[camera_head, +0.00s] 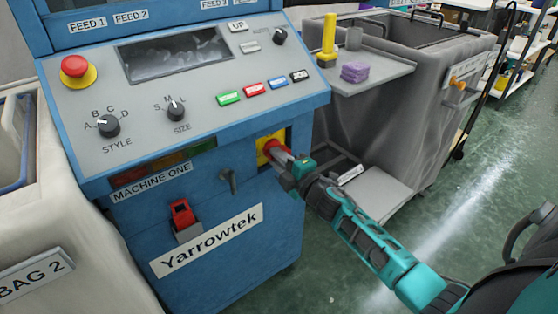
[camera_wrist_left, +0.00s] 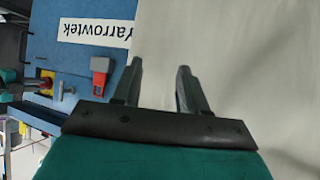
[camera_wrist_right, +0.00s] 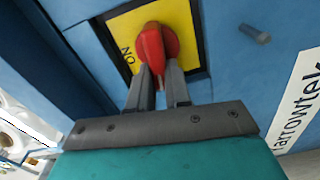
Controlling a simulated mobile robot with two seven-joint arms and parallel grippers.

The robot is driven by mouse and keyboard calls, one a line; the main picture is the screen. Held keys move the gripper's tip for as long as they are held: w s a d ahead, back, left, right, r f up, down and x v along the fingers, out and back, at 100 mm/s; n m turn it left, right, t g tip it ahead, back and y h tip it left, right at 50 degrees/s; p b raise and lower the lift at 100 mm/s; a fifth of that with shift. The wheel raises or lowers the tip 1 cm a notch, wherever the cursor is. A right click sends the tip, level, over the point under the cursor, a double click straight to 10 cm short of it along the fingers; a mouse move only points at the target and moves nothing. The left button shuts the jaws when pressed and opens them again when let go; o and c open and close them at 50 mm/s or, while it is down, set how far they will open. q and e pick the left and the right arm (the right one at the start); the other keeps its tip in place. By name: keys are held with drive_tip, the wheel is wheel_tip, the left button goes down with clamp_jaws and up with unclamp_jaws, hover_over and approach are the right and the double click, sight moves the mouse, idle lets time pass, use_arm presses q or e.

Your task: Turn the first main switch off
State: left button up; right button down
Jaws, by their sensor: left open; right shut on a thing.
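The main switch is a red rotary handle (camera_wrist_right: 152,45) on a yellow plate (camera_wrist_right: 196,66) on the front of the blue machine labelled "MACHINE ONE". In the head view the yellow plate (camera_head: 262,158) is partly hidden by my right gripper (camera_head: 283,162). My right gripper (camera_wrist_right: 160,92) is shut on the red handle, one finger on each side. Letters reading "ON" show on the plate beside the handle. My left gripper (camera_wrist_left: 158,85) is open and empty in the left wrist view, before a pale surface. It is outside the head view.
The panel carries a red emergency button (camera_head: 75,66), a style knob (camera_head: 108,125) and a size knob (camera_head: 176,111). A red latch (camera_head: 182,213) and a grey lever (camera_head: 229,181) are left of the switch. A grey cart (camera_head: 390,130) stands right; pale bag 2 (camera_head: 50,215) stands left.

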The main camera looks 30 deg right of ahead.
use_arm(q)
drive_tip(key=shift+f, duration=0.3)
use_arm(e)
drive_tip(key=shift+f+n, duration=0.1)
drive_tip(key=shift+n, duration=0.5)
use_arm(q)
drive_tip(key=shift+d, duration=0.15)
use_arm(e)
drive_tip(key=shift+n, duration=0.3)
drive_tip(key=c, duration=1.1)
unclamp_jaws()
drive_tip(key=shift+o, duration=0.2)
use_arm(q)
drive_tip(key=shift+r+p, duration=0.4)
drive_tip(key=shift+r, duration=0.2)
use_arm(e)
drive_tip(key=s+d, duration=0.1)
drive_tip(key=s, duration=1.2)
drive_tip(key=shift+w, duration=0.1)
